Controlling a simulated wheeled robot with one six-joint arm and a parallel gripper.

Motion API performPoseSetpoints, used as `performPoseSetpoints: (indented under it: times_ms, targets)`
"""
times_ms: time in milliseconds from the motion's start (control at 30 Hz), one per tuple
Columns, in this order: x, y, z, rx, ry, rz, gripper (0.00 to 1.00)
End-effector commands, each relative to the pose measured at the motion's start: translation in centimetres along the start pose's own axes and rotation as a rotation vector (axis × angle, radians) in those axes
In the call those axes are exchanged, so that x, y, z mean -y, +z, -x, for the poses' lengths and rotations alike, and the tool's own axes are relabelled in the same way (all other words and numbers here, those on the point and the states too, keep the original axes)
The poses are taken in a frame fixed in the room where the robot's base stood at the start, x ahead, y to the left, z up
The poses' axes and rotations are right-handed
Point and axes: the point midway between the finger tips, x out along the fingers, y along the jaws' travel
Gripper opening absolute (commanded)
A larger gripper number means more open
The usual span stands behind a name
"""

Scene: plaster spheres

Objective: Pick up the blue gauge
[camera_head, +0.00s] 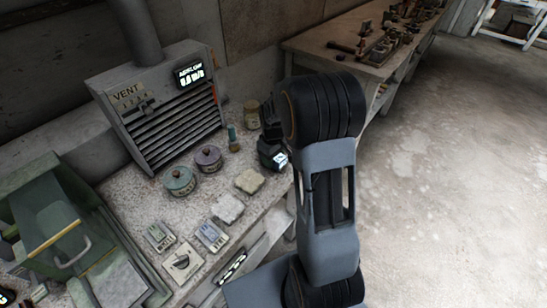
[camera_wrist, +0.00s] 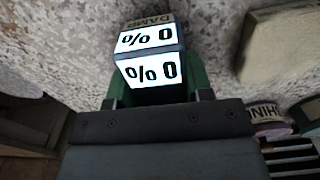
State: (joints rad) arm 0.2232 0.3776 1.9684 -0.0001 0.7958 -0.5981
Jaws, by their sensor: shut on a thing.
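My gripper (camera_head: 271,146) is over the back right end of the stone worktop and is shut on a small gauge. The gauge (camera_wrist: 148,56) has white lit faces reading 0 % and a brownish strip marked DAMP. In the wrist view it sits between the fingers of my gripper (camera_wrist: 156,92), with dark green parts at both sides. In the head view only its lit face (camera_head: 281,159) shows clearly.
The speckled worktop (camera_head: 130,198) carries a teal lidded pot (camera_head: 179,182), a purple lidded pot (camera_head: 208,160), a jar (camera_head: 251,114) and two pale slabs (camera_head: 228,208). A grey vent unit (camera_head: 165,115) stands behind. A green bin (camera_head: 50,225) is at left. Open floor lies right.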

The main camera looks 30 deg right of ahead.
Motion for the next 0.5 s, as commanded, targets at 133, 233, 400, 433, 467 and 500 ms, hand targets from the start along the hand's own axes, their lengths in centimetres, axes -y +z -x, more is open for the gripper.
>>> performPoseSetpoints:
  times_ms: [133, 233, 400, 433, 467, 500]
  targets:
    - [0.0, -0.1, 0.9, -0.002, 0.002, 0.0, 0.18]
    - [-0.1, -0.1, 2.0, -0.004, 0.003, 0.0, 0.18]
    - [0.9, 0.7, 5.1, -0.006, 0.004, 0.001, 0.18]
    - [1.4, 1.0, 5.7, -0.006, 0.004, 0.002, 0.18]
    - [1.8, 1.4, 6.5, -0.007, 0.004, 0.003, 0.18]
    - [2.4, 1.9, 7.3, -0.007, 0.004, 0.003, 0.18]
